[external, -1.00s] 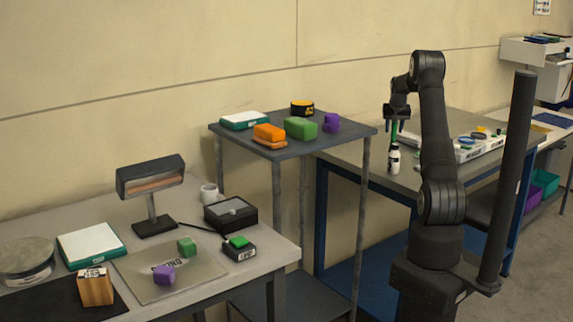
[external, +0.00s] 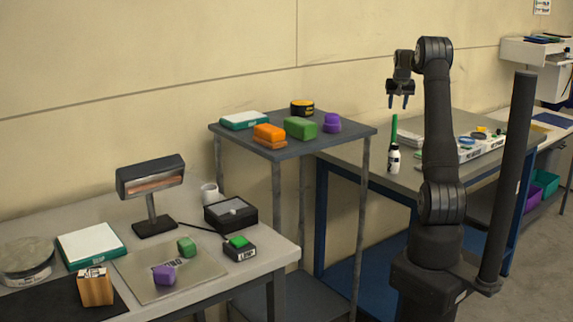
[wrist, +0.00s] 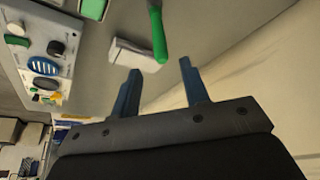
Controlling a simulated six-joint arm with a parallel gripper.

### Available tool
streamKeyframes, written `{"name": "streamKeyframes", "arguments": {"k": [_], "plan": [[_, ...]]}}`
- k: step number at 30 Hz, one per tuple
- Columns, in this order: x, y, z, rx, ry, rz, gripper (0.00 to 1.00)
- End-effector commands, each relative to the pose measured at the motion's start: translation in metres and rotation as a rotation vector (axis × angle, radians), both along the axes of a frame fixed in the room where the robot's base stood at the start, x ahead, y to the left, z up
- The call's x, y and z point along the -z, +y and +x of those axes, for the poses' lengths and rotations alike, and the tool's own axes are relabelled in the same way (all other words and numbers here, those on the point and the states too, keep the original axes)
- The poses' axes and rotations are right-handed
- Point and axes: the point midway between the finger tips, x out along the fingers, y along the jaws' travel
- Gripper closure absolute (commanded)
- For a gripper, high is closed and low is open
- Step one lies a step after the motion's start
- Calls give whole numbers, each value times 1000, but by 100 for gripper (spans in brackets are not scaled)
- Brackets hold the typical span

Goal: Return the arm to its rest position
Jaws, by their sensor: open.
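My gripper (external: 399,101) is open and empty, pointing down in the air above the workbench on the right in the external view. In the wrist view the two fingers of my gripper (wrist: 160,82) are spread apart. A clear gap separates the fingertips from the green top. The green piece also shows in the wrist view (wrist: 158,35), beyond the fingertips.
A grey stand (external: 248,142) bears orange, green and purple blocks. A nearer table (external: 213,305) at left holds a lamp (external: 150,180) and several boxes. The air around my gripper is clear.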

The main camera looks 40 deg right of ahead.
Motion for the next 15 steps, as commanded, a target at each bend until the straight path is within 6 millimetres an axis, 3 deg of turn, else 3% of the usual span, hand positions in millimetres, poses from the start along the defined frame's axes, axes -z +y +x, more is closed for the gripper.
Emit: {"name": "streamKeyframes", "arguments": {"k": [10, 15], "plan": [[0, 0, 0, 0, 0, 0, 58], [13, -4, 4, 0, 1, 1, 58]]}}
